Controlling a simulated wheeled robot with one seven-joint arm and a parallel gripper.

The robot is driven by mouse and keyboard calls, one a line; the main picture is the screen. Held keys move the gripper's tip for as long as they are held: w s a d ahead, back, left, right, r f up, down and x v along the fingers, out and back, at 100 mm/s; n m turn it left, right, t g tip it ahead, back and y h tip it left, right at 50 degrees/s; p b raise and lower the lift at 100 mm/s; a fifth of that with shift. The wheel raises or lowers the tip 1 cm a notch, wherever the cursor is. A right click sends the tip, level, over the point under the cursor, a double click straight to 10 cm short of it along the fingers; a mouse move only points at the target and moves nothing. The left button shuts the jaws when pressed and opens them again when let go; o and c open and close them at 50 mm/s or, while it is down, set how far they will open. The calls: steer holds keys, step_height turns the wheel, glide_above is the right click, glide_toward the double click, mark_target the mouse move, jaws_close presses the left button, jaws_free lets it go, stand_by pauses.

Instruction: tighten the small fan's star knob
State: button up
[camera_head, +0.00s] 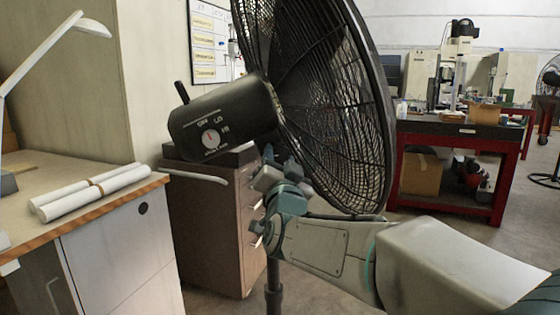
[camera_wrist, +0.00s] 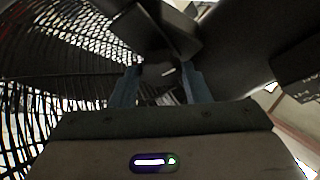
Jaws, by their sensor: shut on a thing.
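The black fan (camera_head: 325,105) stands close in front of me, with its round wire cage to the right and its dark motor housing (camera_head: 222,120) to the left. A dial and a short upright lever are on the housing. My gripper (camera_head: 268,165) is just below the housing, at the top of the fan's pole (camera_head: 274,275). In the wrist view my gripper (camera_wrist: 160,80) has its two blue fingers on either side of a small dark part (camera_wrist: 158,70) under the housing. It appears to be the star knob, but its lobes are too dark to make out. The gripper is shut on it.
A wooden-topped desk (camera_head: 95,205) with white paper rolls (camera_head: 90,192) is at the left. A brown drawer cabinet (camera_head: 210,225) stands behind the pole. A red-framed workbench (camera_head: 455,165) is at the back right. The cage is close beside my gripper and arm.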

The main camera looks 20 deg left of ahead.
steer(key=shift+m, duration=0.4)
steer(key=m+h+b, duration=0.1)
steer(key=m+h, duration=0.1)
steer(key=m, duration=0.1)
steer(key=shift+s+a+r+m, duration=0.1)
steer(key=shift+m, duration=0.3)
steer(key=m, duration=0.1)
steer(key=m+g+h+p, duration=0.1)
steer(key=m, duration=0.3)
steer(key=shift+a+r+h+p, duration=0.1)
steer(key=shift+r+h+p, duration=0.2)
steer(key=shift+h, duration=0.1)
steer(key=m+g+p, duration=0.1)
steer(key=m, duration=0.1)
steer(key=m+g+p, duration=0.1)
steer(key=m+p, duration=0.1)
steer(key=m, duration=0.1)
steer(key=shift+r+h, duration=0.2)
steer(key=shift+h, duration=0.1)
steer(key=shift+m+g+p, duration=0.8)
steer(key=shift+m+p, duration=0.5)
steer(key=shift+m, duration=0.3)
steer(key=shift+f, duration=0.1)
steer(key=o, duration=1)
